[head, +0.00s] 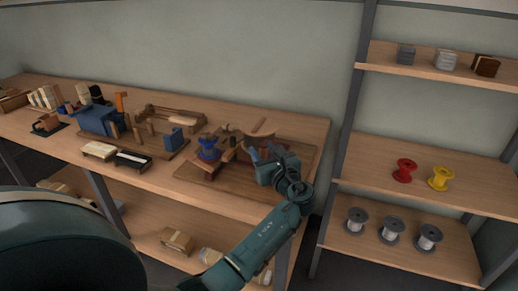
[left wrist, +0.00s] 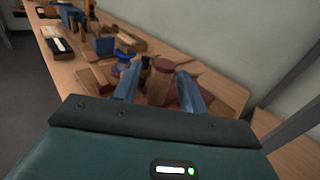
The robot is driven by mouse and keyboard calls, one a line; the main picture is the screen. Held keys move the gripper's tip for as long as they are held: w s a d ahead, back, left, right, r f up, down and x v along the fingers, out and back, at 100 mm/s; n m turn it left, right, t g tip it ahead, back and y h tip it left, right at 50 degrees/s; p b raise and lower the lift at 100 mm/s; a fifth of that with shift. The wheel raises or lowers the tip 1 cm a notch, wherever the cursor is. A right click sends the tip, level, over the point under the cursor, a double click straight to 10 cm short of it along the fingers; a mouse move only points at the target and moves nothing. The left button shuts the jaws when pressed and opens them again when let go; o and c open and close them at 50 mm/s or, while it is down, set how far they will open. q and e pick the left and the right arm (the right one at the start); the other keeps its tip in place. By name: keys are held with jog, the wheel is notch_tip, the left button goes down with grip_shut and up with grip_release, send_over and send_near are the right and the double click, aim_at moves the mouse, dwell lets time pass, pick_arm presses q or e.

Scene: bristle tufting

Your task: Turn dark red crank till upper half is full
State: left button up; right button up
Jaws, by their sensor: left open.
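My left gripper (head: 262,158) is over the right part of a wooden base board (head: 205,186) on the bench. It is open, and its blue fingers show in the left wrist view (left wrist: 158,82). A dark red upright piece (left wrist: 159,80), which looks like the crank, stands between the fingers in that view, with no clear contact. In the head view the gripper mostly hides it. A blue spool (head: 208,150) stands left of the gripper, and a curved wooden piece (head: 260,130) is behind it. I cannot make out the brush's upper half or its fill. My right gripper is not in view.
A blue block fixture (head: 97,120) and two small trays (head: 132,160) stand farther left on the bench. At the right, a shelf unit holds a red spool (head: 404,170), a yellow spool (head: 440,178) and several grey ones. The wall is close behind the bench.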

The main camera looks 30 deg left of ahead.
pick_arm(q)
jog(key=shift+w+a, duration=0.15)
jog(key=shift+a, duration=0.05)
dwell(0.3)
grip_shut()
dwell(0.4)
